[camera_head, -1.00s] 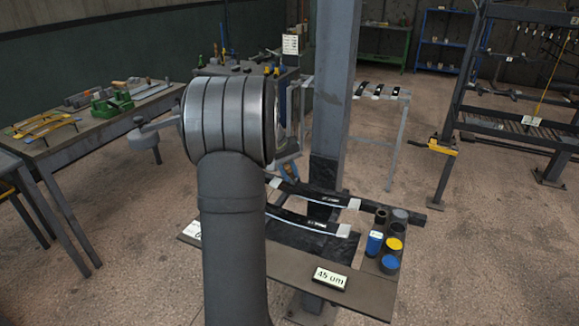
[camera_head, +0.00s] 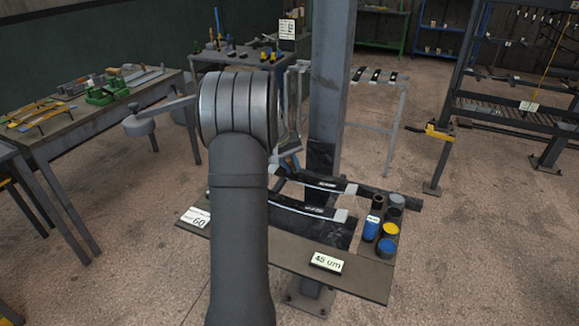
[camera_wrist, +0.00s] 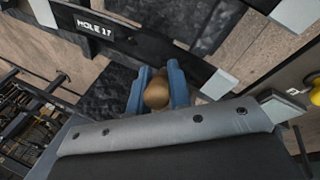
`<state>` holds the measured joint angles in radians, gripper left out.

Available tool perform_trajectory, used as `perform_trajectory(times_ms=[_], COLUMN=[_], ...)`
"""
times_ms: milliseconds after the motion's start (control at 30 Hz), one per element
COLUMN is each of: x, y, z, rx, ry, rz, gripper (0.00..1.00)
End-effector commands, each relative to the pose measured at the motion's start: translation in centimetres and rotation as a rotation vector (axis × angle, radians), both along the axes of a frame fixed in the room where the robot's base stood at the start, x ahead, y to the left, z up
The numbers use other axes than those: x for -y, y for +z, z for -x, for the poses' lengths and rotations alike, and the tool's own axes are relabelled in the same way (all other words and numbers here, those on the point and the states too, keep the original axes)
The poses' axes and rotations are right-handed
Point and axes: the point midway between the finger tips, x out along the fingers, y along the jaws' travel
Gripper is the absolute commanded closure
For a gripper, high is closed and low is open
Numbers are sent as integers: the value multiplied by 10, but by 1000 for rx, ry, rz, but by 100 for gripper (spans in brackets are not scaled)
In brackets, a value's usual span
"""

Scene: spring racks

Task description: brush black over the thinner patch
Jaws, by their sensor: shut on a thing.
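Two dark leaf springs lie across the bench in the head view, a rear one (camera_head: 325,184) and a front one (camera_head: 310,209). Both have pale ends and small labels. In the wrist view a black leaf (camera_wrist: 150,48) carries a label reading about "HOLE 17". My gripper (camera_head: 289,163) is over the rear spring's left part, largely behind my arm. In the wrist view its blue fingers (camera_wrist: 157,90) are shut on a round brown wooden end, likely the brush handle (camera_wrist: 156,93). The bristles are hidden. I cannot make out a thinner patch of black.
The bench (camera_head: 365,281) bears a "45 um" sign (camera_head: 327,263) and a "60" sign (camera_head: 196,217). Several pots stand at its right, including a blue one (camera_head: 387,248) and a yellow one (camera_head: 390,230). A grey post (camera_head: 331,80) rises close behind the springs.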

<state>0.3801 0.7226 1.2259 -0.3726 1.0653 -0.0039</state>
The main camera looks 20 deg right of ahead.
Motion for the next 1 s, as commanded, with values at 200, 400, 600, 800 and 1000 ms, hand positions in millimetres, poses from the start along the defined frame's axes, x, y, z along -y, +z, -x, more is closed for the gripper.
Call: perform_trajectory(times_ms=[200, 400, 600, 800, 1000], x=[-16, -29, -29, -15, -9], y=[0, -1, 1, 0, 1], z=[15, 21, 8, -5, -12], rx=[-1, -1, 0, 0, 0], ry=[3, 2, 0, 0, 1], rz=[0, -1, 0, 0, 0], gripper=[100, 100, 100, 100, 100])
